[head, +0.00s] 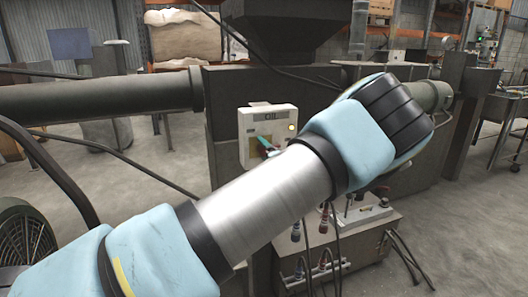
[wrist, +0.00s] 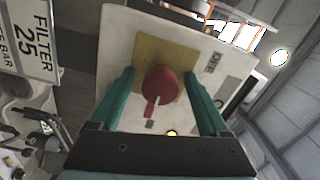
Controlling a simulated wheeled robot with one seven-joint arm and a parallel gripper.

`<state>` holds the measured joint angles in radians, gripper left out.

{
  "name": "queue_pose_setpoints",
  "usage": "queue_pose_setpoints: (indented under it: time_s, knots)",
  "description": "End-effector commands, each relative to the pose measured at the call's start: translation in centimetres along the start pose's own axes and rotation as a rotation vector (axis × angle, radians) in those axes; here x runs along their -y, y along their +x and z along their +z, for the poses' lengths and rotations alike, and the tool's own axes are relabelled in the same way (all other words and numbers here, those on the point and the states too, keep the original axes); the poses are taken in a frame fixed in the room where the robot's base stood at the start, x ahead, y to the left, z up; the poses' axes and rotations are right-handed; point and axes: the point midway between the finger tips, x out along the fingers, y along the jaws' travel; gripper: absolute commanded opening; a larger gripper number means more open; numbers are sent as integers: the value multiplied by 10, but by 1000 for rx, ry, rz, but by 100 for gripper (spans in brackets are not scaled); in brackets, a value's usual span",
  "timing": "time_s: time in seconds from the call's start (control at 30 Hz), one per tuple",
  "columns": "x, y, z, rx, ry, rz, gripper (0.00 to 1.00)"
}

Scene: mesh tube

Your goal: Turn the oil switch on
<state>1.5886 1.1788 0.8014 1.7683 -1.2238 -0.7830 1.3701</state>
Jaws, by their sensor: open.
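The oil switch box (head: 284,114) is a pale box marked OIL, on the dark machine in the head view. In the wrist view its pale face (wrist: 118,52) carries a yellow plate (wrist: 143,52) with a red rotary knob (wrist: 160,84). The knob's narrow handle points down in that picture, tilted slightly left. My gripper (wrist: 161,76) is open, with one teal finger on each side of the knob and visible gaps between. Contact cannot be told. In the head view my arm hides the box's lower part and most of the gripper.
A thick dark pipe (head: 100,98) runs left from the machine. A control unit (head: 358,215) with cables stands low, right of my forearm. A sign reading FILTER 25 (wrist: 33,42) is at the wrist view's left. Open floor (head: 440,240) lies at right.

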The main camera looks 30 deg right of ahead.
Motion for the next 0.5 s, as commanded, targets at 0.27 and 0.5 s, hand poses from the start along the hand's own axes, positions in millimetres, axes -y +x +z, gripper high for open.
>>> queue_pose_setpoints:
  time_s: [0.27,0.5]
  knots:
    - [-1,-8,0,-1,-1,0,79]
    - [-3,-52,0,-2,-1,2,79]
